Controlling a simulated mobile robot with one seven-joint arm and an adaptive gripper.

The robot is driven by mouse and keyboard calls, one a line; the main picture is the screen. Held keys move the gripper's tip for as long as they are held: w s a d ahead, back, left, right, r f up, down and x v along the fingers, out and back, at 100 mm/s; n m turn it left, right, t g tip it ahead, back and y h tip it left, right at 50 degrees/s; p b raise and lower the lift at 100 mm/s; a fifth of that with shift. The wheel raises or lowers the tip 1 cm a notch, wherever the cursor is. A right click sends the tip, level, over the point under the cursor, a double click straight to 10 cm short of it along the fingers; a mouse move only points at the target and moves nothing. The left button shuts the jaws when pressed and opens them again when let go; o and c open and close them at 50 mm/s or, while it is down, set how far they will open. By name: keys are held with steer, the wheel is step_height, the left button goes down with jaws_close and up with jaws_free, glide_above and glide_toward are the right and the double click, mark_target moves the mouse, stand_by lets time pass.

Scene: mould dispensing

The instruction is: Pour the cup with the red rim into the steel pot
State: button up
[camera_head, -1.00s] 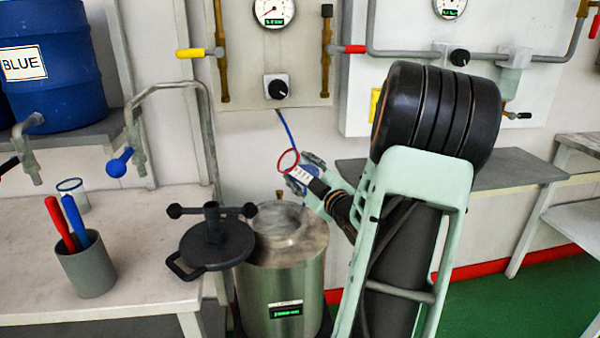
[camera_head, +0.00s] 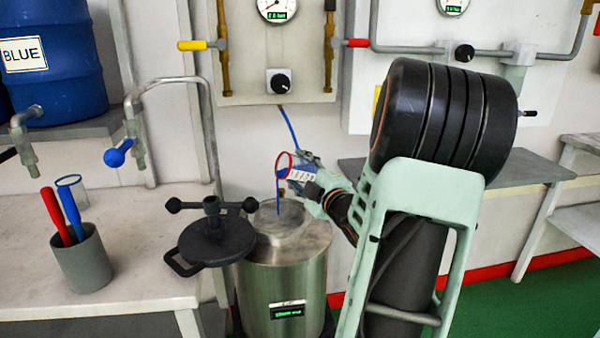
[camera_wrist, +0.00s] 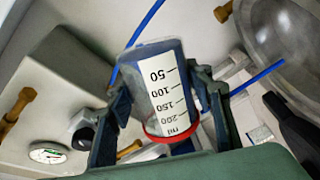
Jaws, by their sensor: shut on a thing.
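The cup with the red rim (camera_head: 285,164) is tipped over above the steel pot (camera_head: 283,283), its mouth facing left and down in the head view. A thin blue stream runs from the mouth down to the pot's open top. My gripper (camera_head: 307,174) is shut on the cup from the right. In the wrist view the clear cup (camera_wrist: 158,85), with a white measuring scale, sits between my fingers (camera_wrist: 163,92). The pot's open top (camera_wrist: 285,45) shows at the upper right there. The level inside the pot is hidden.
A black clamp lid (camera_head: 212,238) is swung to the left of the pot's mouth. A cup with a blue rim (camera_head: 73,188) and a grey holder with red and blue sticks (camera_head: 82,262) stand on the left bench. A blue hose (camera_head: 290,128) hangs behind the cup.

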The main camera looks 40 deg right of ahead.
steer(key=shift+w+a+r+n+b, duration=0.15)
steer(key=shift+n+b, duration=0.55)
steer(key=shift+b, duration=0.4)
steer(key=shift+s+a+r+n+b, duration=0.1)
steer(key=shift+n+b, duration=0.6)
steer(key=shift+b, duration=0.4)
steer(key=shift+w+a+r+n+b, duration=0.1)
steer(key=shift+a+r+n+b, duration=0.2)
steer(key=shift+n, duration=0.45)
steer(key=shift+w+a+r+n+b, duration=0.15)
steer(key=shift+r+n, duration=0.25)
steer(key=shift+n, duration=0.35)
steer(key=shift+a+r+n, duration=0.15)
steer(key=shift+n, duration=0.35)
steer(key=shift+n, duration=0.6)
stand_by(3.2)
